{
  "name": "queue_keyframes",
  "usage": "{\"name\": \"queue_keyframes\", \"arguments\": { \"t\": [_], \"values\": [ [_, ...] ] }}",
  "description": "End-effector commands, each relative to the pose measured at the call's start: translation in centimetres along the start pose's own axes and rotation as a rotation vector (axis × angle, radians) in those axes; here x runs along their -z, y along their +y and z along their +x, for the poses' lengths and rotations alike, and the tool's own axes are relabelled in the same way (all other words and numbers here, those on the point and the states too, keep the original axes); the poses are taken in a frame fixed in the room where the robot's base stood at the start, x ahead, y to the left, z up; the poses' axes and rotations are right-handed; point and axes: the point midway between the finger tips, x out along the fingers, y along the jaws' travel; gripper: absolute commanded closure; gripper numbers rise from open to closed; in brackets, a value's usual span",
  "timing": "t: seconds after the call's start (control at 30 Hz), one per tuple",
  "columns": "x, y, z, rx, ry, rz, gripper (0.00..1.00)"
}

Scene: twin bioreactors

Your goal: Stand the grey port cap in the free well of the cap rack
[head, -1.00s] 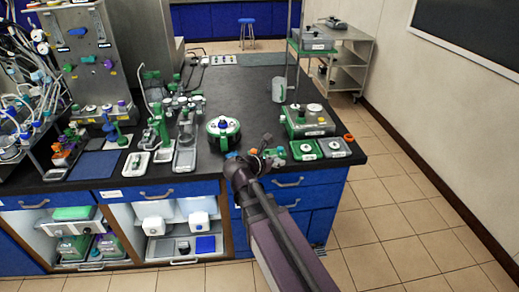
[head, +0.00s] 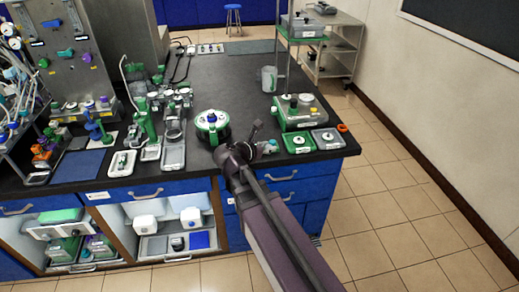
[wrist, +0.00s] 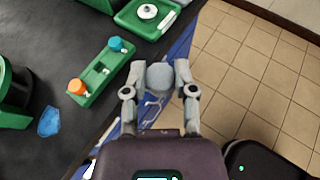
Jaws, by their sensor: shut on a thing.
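The grey port cap (wrist: 161,80) is between the two fingertips of my gripper (wrist: 161,73) in the wrist view. My gripper is shut on it and holds it near the counter's front edge, apart from the rack. The green cap rack (wrist: 92,78) lies on the counter to the left of the gripper. An orange cap (wrist: 77,87) stands at one end and a blue cap (wrist: 115,43) at the other. The stretch between them holds no cap. In the head view my gripper (head: 258,127) partly covers the rack, and the grey cap is hard to make out.
A black pot with a green rim (head: 211,127) stands left of my gripper. A green tray (head: 298,143) and a grey tray (head: 327,138) lie to the right. A blue flat piece (wrist: 49,120) lies near the pot.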

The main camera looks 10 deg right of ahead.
Motion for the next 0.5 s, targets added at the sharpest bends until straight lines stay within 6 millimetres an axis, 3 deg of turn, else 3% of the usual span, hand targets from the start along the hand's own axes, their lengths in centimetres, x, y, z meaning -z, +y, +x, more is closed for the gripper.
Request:
{"name": "queue_keyframes", "arguments": {
  "t": [0.17,0.5],
  "values": [
    [1.3,0.7,-0.2,-0.003,0.0,-0.002,0.86],
    [5.8,2.8,-1.1,-0.003,0.001,-0.001,0.86]
  ]
}}
